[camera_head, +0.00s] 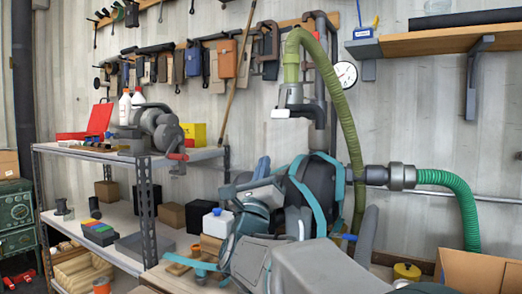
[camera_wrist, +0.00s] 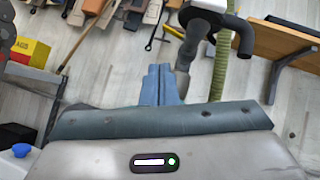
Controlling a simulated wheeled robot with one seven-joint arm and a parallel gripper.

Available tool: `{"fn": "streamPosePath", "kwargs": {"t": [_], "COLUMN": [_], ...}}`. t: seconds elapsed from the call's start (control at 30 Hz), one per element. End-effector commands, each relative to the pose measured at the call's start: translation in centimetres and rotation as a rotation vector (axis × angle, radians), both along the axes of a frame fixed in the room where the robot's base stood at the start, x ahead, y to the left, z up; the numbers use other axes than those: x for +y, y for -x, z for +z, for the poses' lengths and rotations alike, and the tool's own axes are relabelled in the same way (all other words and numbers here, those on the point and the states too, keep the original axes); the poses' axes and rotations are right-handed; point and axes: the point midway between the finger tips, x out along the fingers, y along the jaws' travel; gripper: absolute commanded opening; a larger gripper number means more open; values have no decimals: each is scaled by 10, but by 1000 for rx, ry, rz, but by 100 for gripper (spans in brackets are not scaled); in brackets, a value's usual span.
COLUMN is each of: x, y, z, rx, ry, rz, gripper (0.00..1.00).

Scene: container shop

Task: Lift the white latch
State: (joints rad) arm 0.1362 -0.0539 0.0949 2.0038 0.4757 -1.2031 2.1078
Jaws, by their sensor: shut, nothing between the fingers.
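What looks like the white latch (camera_head: 281,113) is a small white piece at the lower end of a grey pipe fitting (camera_head: 292,97), under the bend of a green hose. In the wrist view a white part of this fitting (camera_wrist: 208,5) is cut off by the top edge. My gripper (camera_wrist: 160,68) has blue fingers that are shut with nothing between them. In the head view my gripper (camera_head: 263,162) is below and a little left of the latch, apart from it. My arm hides what is behind it.
A green ribbed hose (camera_head: 335,90) hangs right of the fitting, beside a dark vertical pipe (camera_head: 320,60). A wooden wall shelf (camera_head: 440,40) is upper right. Tools hang along the wall.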

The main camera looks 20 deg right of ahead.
Motion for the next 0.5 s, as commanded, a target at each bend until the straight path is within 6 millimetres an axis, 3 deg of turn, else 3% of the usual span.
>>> {"fn": "streamPosePath", "kwargs": {"t": [0.2, 0.5], "x": [-16, -18], "y": [21, 26], "z": [-1, 2], "rx": [-286, -339], "ry": [-114, -129], "rz": [30, 38], "gripper": [0, 0]}}
